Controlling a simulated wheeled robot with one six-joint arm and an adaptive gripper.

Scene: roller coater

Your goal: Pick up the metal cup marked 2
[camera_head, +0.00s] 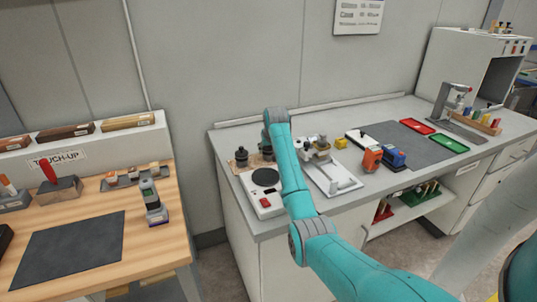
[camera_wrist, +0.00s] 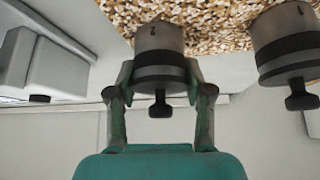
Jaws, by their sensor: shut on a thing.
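In the wrist view, my gripper (camera_wrist: 160,82) is shut on a metal cup (camera_wrist: 158,38) with a dark band, a black knob and a mark that reads as 2. One finger is on each side of its dark band. The cup is against a speckled tan mat (camera_wrist: 215,12); I cannot tell whether it touches the mat or is just clear of it. In the head view, my arm's wrist is over the left end of the bench, and the gripper and held cup are mostly hidden or too small to make out.
A second, similar cup (camera_wrist: 285,35), seemingly marked 1, stands close to the right in the wrist view. In the head view, a dark cup (camera_head: 241,157) stands left of my arm, behind a white scale (camera_head: 263,190) with a round black plate.

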